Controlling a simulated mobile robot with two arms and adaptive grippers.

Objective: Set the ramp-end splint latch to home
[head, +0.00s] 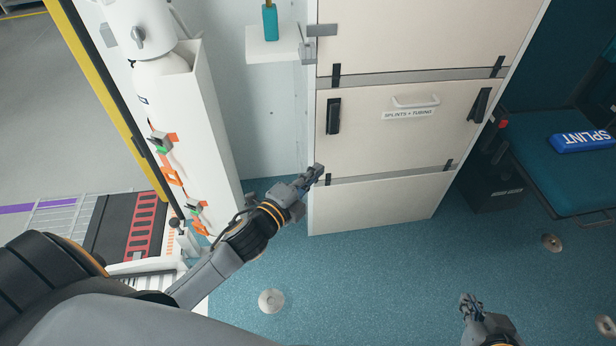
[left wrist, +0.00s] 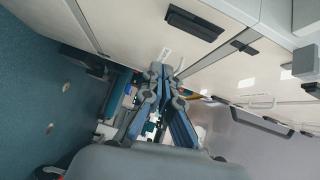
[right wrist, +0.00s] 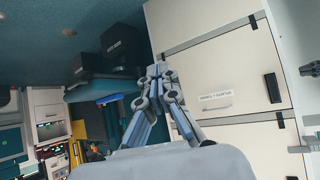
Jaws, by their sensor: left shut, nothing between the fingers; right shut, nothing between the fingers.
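The splint panel (head: 375,150) is a cream front labelled "SPLINTS + TUBING" with a white handle (head: 415,102). A black latch (head: 333,116) stands upright at its left side, the side nearer the ramp. It also shows in the left wrist view (left wrist: 196,22) and the right wrist view (right wrist: 273,88). A second black latch (head: 480,105) is at the panel's right side. My left gripper (head: 316,172) is shut and empty, below the left latch near the panel's lower left corner in the picture. My right gripper (head: 467,300) is shut and empty, over the floor at lower right.
A white column with orange clips (head: 190,120) stands left of the cabinet. A shelf (head: 272,42) with a teal bottle (head: 270,20) juts out above. A teal bench (head: 560,170) with a blue splint pack (head: 582,141) is at right. The floor (head: 370,280) before the cabinet is mostly clear.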

